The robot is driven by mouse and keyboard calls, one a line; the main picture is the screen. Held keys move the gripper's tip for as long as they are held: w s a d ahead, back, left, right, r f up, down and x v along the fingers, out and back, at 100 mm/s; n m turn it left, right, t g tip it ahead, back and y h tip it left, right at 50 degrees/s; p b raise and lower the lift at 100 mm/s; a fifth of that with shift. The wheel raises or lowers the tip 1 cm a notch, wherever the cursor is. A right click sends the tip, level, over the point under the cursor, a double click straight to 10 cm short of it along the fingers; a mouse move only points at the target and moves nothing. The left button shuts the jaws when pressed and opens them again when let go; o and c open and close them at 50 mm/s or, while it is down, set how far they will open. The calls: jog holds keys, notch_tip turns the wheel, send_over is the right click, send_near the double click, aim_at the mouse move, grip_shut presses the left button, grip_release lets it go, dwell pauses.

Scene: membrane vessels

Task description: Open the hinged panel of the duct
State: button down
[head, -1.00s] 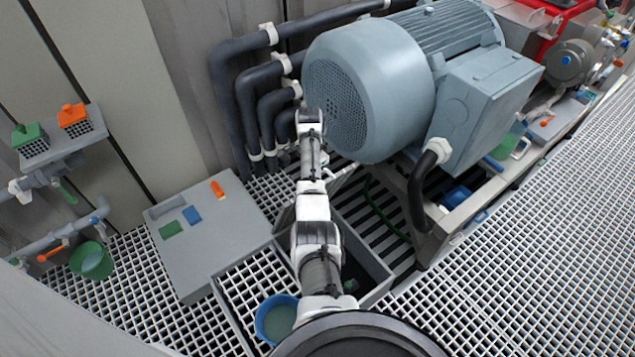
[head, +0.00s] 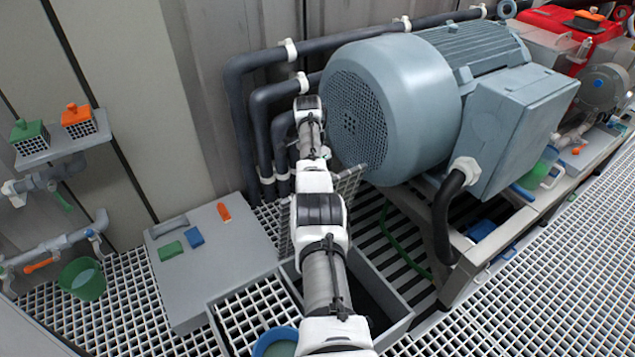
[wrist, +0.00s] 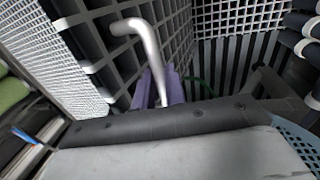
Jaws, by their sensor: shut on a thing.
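The duct (head: 402,328) is a grey, open-topped box set in the floor grating, with a dark inside, partly hidden by my arm. Its hinged panel (head: 349,188) is a grey grid standing raised behind my arm, which covers its middle. In the wrist view the panel (wrist: 122,18) shows close up as a dark grid with a bent white handle (wrist: 148,48). My gripper (wrist: 160,88), with purple fingers, is shut on the lower part of that handle. In the head view the fingers are hidden behind my arm.
A large grey-blue motor (head: 395,100) stands close right of the arm. Dark pipes (head: 262,110) run along the wall behind. A grey box (head: 215,262) with small coloured blocks lies left of the duct. A blue bucket (head: 276,343) stands at its near left.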

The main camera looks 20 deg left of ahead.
jog(key=shift+s+a+f, duration=0.2)
jog(key=shift+s+f, duration=0.1)
jog(key=shift+f, duration=0.05)
jog(key=c, duration=1.5)
grip_release()
jog(key=shift+w+a, duration=0.1)
jog(key=shift+o, duration=0.2)
jog(key=shift+w+r, duration=0.1)
jog(key=shift+r, duration=0.15)
jog(key=shift+r, duration=0.35)
notch_tip(320, 180, up, 6)
jog(key=a+b, duration=0.1)
jog(key=b, duration=0.1)
jog(key=shift+w+r, duration=0.25)
jog(key=shift+w, duration=0.05)
